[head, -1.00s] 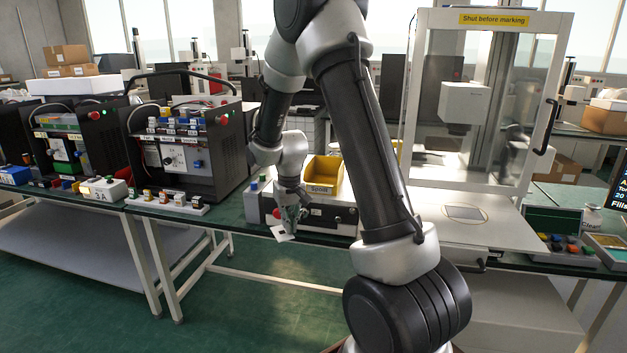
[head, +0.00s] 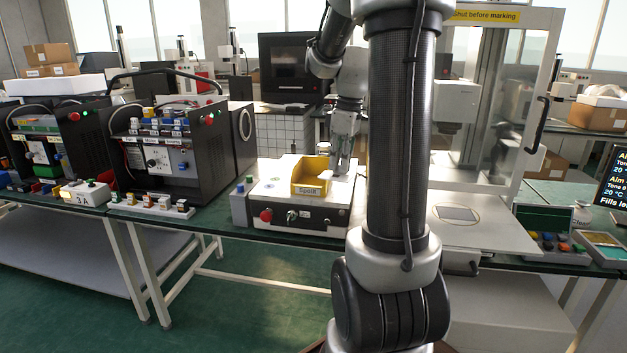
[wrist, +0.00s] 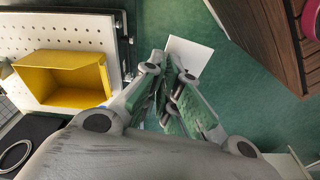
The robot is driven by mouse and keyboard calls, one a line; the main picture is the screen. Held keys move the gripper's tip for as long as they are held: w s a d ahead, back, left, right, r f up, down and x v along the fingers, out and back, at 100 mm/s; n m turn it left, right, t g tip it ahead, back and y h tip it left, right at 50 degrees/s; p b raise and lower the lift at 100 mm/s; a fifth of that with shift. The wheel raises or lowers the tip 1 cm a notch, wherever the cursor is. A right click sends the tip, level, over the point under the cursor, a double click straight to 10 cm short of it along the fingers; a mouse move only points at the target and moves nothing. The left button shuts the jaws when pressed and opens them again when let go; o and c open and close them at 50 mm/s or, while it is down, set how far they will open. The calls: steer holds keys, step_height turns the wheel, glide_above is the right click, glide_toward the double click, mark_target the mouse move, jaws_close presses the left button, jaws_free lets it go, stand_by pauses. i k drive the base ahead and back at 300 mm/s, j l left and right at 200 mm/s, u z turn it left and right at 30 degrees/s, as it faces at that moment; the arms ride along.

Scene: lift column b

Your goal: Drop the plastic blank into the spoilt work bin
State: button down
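The plastic blank is a thin white square plate (wrist: 190,56) in the wrist view, pinched at one edge between the green-padded fingertips of my gripper (wrist: 178,76). The spoilt work bin is a yellow open tray (head: 309,178) labelled "Spoilt", standing on a white-topped box. It also shows at the left of the wrist view (wrist: 60,66), and the part of its inside that I can see looks empty. In the head view my gripper (head: 338,172) is just right of the bin, apart from it. The blank cannot be made out clearly there.
The white-topped box (head: 272,216) has a red button and knob on its front. A black machine (head: 168,150) stands left of it. The glazed marking cabinet (head: 490,120) stands at the right, its door open, with a flat plate (head: 456,213) before it.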

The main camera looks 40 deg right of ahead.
mark_target(317, 184)
steer(key=i+l, duration=0.6)
steer(key=i, duration=0.2)
